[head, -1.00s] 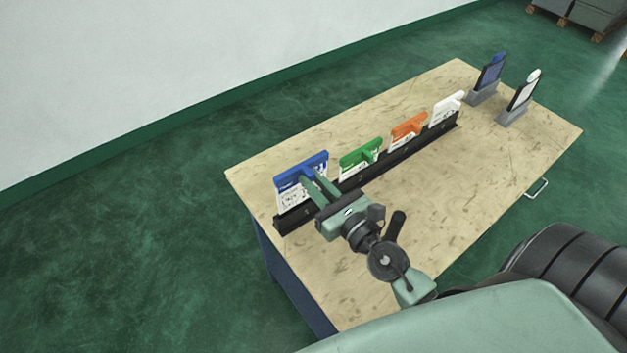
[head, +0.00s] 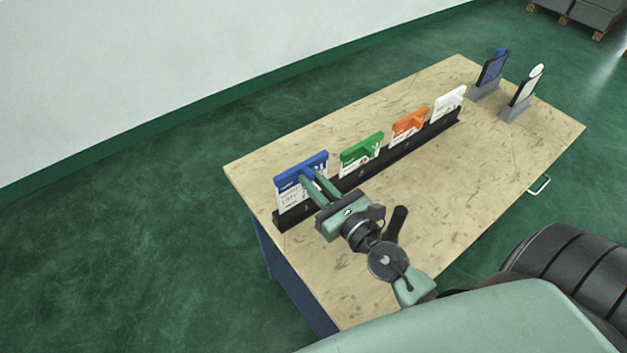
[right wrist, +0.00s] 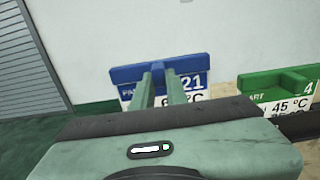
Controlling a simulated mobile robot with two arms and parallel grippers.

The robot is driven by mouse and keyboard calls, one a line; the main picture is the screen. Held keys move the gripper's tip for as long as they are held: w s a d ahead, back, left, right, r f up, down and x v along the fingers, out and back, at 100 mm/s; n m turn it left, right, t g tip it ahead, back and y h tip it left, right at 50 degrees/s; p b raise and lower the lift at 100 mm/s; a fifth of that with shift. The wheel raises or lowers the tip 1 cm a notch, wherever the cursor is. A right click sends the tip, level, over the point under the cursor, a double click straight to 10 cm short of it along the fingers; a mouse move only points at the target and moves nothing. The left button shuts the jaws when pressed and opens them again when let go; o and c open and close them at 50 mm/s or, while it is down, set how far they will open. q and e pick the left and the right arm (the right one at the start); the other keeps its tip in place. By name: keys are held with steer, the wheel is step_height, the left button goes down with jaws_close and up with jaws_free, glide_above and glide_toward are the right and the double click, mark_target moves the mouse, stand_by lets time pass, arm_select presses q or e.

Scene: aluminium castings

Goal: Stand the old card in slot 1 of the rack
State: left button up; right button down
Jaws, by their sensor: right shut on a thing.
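A blue-topped white card (head: 289,178) stands upright at the near left end of the long black rack (head: 345,185). My right gripper (head: 311,177) is shut on the blue handle of this card. In the right wrist view the two fingers (right wrist: 160,76) meet the handle of the blue card (right wrist: 128,74), which shows part of its printed face. The card's lower edge is at the rack; I cannot tell how deep it sits. The rack's slot marks are too small to read. My left gripper is out of view.
Along the rack stand a green card (head: 350,153), an orange card (head: 408,124) and a white card (head: 450,100). Two grey stands (head: 484,93) (head: 515,108) with a blue and a white card are at the table's far end. The table (head: 440,190) is clear in front.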

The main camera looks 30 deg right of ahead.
steer(key=shift+f+b, duration=1.9)
steer(key=shift+f, duration=0.15)
steer(key=c, duration=1.3)
jaws_free()
steer(key=shift+c, duration=0.2)
steer(key=shift+s, duration=0.1)
steer(key=s+d+b, duration=0.1)
steer(key=s+b, duration=0.3)
steer(key=s, duration=0.3)
steer(key=shift+s, duration=0.3)
